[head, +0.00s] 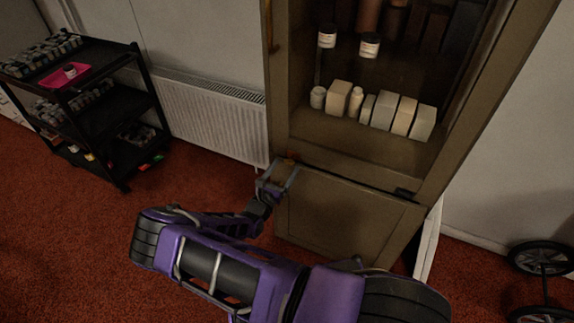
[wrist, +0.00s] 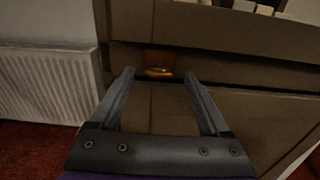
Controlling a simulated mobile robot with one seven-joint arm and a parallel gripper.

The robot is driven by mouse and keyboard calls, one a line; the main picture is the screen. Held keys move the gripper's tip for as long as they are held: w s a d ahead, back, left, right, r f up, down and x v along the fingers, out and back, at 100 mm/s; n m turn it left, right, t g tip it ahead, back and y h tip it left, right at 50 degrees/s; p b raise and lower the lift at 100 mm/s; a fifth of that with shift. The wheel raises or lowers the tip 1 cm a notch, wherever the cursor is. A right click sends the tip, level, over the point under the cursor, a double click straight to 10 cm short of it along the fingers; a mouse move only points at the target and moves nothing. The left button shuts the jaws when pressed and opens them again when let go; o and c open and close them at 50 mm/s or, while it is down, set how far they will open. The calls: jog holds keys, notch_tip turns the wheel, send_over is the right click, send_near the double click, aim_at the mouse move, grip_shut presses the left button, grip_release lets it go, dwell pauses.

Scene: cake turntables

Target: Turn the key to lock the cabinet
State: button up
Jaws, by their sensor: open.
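The brown cabinet (head: 345,213) stands in the middle of the head view, its lower door shut as far as I can see. In the wrist view a brass-coloured key (wrist: 158,72) sits on an orange-brown plate at the upper edge of the lower cabinet front (wrist: 158,105). In the head view only a small orange spot (head: 291,155) shows there. My gripper (head: 286,167) is open, its fingers pointing at the cabinet's upper left door corner. In the wrist view the key lies between and slightly beyond the two fingertips (wrist: 160,75); I see no contact.
Cabinet shelves hold several white boxes (head: 384,110) and jars (head: 327,36). A white radiator (head: 215,115) is on the wall left of the cabinet. A black shelf cart (head: 110,105) stands further left. Black wheels (head: 541,258) are at lower right. Red carpet (head: 80,240) is clear at left.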

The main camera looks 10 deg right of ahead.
aim_at(290, 160)
jog(key=shift+x, duration=1.25)
grip_shut()
